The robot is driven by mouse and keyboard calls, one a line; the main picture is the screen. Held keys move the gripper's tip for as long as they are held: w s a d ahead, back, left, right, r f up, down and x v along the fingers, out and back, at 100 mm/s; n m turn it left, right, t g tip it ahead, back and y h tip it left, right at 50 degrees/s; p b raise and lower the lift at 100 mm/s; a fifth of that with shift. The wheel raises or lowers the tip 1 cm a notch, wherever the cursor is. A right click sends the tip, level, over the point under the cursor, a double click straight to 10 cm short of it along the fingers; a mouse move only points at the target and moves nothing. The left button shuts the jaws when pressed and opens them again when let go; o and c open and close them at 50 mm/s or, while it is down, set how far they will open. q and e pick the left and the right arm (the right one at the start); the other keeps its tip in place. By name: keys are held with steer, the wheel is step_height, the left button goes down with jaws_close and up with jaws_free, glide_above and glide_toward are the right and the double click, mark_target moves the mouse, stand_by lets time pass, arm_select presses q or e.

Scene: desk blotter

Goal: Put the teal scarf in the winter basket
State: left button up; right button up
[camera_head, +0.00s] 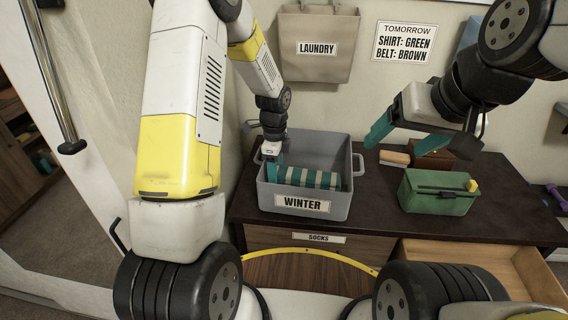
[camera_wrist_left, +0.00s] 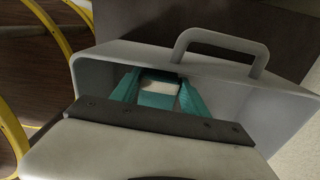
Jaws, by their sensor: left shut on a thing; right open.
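The teal scarf (camera_head: 310,178), striped teal and white, lies inside the grey winter basket (camera_head: 338,207), which has a WINTER label and stands on the dark dresser top. My left gripper (camera_head: 277,168) reaches down into the basket at its left side and is shut on the scarf's left end. In the left wrist view the teal fingers (camera_wrist_left: 160,99) sit on either side of the scarf (camera_wrist_left: 157,88), inside the basket (camera_wrist_left: 235,72). The scarf's underside is hidden. My right gripper (camera_head: 405,136) is open and empty, above the dresser to the right of the basket.
An open drawer (camera_head: 480,262) juts out at the lower right. A laundry bag (camera_head: 318,70) hangs on the wall.

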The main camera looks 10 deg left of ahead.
arm_select(q)
steer(key=shift+f, duration=1.85)
steer(key=o, duration=1.5)
steer(key=shift+f, duration=0.1)
steer(key=shift+c, duration=0.2)
